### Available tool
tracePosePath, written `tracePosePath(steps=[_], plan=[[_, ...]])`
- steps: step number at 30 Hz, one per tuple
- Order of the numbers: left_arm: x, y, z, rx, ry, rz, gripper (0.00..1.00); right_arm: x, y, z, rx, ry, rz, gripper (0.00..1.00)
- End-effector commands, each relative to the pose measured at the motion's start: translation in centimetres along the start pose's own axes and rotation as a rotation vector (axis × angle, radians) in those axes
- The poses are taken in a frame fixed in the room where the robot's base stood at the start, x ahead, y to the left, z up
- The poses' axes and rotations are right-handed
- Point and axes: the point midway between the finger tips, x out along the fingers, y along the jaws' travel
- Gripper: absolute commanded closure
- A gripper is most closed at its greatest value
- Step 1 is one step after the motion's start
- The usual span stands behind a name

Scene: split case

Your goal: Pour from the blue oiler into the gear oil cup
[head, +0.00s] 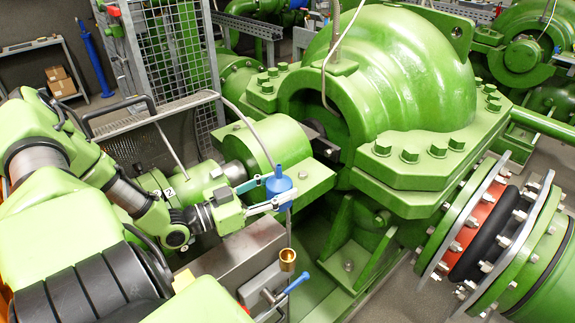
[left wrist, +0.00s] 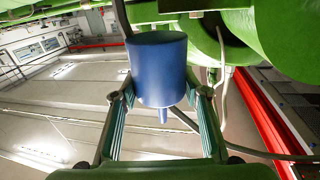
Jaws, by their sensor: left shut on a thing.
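The blue oiler (head: 279,186) is in the grasp of my left gripper (head: 272,195), in the middle of the head view. It looks roughly upright, with a narrow tip on top. In the left wrist view the oiler (left wrist: 157,68) sits between the two shut fingers. The gear oil cup (head: 288,259), a small brass cup, is below the oiler in the head view, apart from it. A thin grey line shows between them; I cannot tell what it belongs to. The inside of the cup is too small to make out. My right gripper is not in view.
A blue-handled valve (head: 298,281) is just below the cup. The large green pump casing (head: 395,75) stands behind and right of the gripper. A green bearing housing (head: 265,140) is close behind it. A thin grey hose (head: 243,117) curves down toward the oiler.

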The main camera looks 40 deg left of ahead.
Motion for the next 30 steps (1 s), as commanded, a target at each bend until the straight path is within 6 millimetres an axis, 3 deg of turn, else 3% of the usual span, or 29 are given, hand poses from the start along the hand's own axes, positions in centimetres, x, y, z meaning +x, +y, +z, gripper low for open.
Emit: tracePosePath(steps=[11,21,30], plan=[[-0.1,0.6,-0.4,0.158,0.043,-0.001,0.84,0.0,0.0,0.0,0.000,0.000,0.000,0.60],[-0.3,1.2,0.7,0.323,0.089,-0.001,0.84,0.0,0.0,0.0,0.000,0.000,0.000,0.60],[-0.4,1.8,-2.5,0.470,0.126,0.001,0.84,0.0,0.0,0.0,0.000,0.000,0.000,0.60]])
